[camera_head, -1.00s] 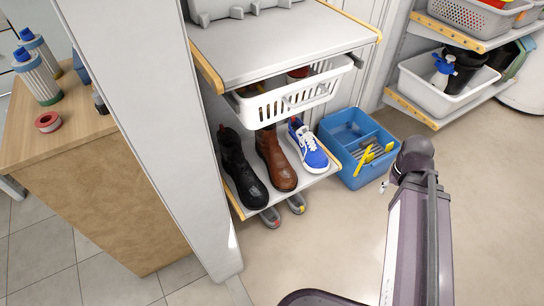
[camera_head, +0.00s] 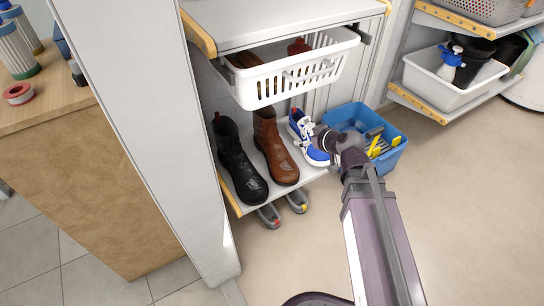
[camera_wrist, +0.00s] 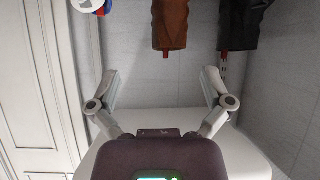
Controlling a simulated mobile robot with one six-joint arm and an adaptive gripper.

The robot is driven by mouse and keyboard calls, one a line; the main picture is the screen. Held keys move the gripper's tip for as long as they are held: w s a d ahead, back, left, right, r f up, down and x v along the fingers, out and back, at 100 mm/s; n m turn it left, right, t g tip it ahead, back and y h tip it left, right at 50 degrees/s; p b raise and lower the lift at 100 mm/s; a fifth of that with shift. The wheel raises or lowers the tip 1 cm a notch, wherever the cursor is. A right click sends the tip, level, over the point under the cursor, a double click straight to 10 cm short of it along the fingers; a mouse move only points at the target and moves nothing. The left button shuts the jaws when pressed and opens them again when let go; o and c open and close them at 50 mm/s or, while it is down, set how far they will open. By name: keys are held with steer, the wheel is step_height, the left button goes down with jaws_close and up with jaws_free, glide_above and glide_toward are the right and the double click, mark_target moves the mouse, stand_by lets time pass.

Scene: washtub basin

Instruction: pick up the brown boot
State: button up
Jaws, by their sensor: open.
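The brown boot (camera_head: 275,147) stands upright on the low white shelf, between a black boot (camera_head: 238,160) on its left and a blue-and-white sneaker (camera_head: 307,137) on its right. In the wrist view the brown boot (camera_wrist: 170,24) shows at the top, between the fingers' lines but beyond their tips. The black boot (camera_wrist: 238,22) is to its right there. My gripper (camera_wrist: 160,77) is open with nothing between its fingers. In the head view my arm's end covers part of the sneaker; the fingers cannot be made out clearly.
A white slotted basket (camera_head: 295,78) hangs just above the boots. A blue bin (camera_head: 385,150) with yellow-handled tools stands right of the shelf. A white upright panel (camera_head: 150,130) borders the shelf on the left. Grey-soled footwear (camera_head: 297,201) lies under the shelf edge. The floor at right is clear.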

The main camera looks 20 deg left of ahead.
mark_target(273, 122)
steer(key=shift+n+t+y, duration=0.6)
steer(key=shift+t+y, duration=0.1)
steer(key=shift+y, duration=0.1)
steer(key=a, duration=0.3)
steer(key=a+b, duration=0.1)
steer(key=shift+w+a+r, duration=0.15)
steer(key=shift+a+r, duration=0.1)
steer(key=shift+r, duration=0.1)
steer(key=shift+b+x, duration=1.75)
steer(key=shift+x, duration=2.55)
steer(key=shift+f, duration=0.1)
